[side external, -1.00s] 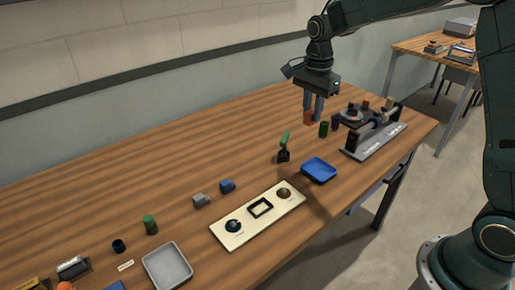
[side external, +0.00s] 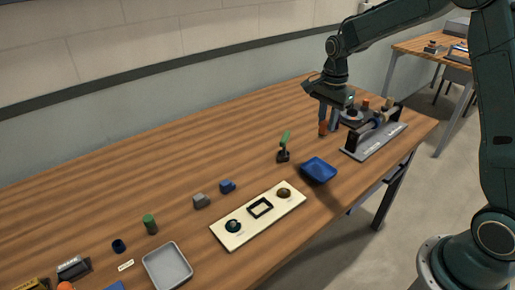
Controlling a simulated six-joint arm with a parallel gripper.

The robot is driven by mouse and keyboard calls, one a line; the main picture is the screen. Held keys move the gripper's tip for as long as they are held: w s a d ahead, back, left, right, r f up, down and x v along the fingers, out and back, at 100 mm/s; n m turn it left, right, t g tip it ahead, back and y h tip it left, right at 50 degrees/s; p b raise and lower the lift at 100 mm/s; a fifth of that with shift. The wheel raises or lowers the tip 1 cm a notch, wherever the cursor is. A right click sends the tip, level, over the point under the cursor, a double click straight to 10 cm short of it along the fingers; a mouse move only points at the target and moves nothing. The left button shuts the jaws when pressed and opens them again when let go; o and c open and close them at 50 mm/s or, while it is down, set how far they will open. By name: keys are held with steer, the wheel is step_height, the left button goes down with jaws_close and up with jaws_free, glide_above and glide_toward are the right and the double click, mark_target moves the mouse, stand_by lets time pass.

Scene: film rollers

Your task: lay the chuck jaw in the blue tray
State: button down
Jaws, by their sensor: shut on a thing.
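My gripper (side external: 328,128) is over the far right part of the table, its fingers pointing down. It is shut on a small orange-red piece (side external: 323,129) that shows at the fingertips. The piece is too small to tell whether it is the chuck jaw, or whether it touches the table. The blue tray (side external: 318,171) lies nearer the front edge, below my gripper in the picture, and looks empty. A grey block (side external: 201,201) and a blue block (side external: 227,186) lie to the left.
A grey-based fixture (side external: 375,141) stands right of my gripper. A dark stand with a green top (side external: 284,148) is left of the blue tray. A pale board (side external: 258,215), a grey tray (side external: 167,266) and a green cylinder (side external: 150,224) are further left. The back of the table is clear.

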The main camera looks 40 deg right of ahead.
mark_target(327, 121)
step_height(327, 121, down, 11)
steer(key=shift+f, duration=0.1)
stand_by(0.3)
steer(key=shift+f, duration=2.05)
steer(key=shift+f, duration=0.1)
steer(key=c, duration=1.3)
jaws_free()
steer(key=shift+o, duration=0.2)
step_height(327, 121, up, 12)
steer(key=shift+f, duration=0.1)
steer(key=shift+r, duration=0.2)
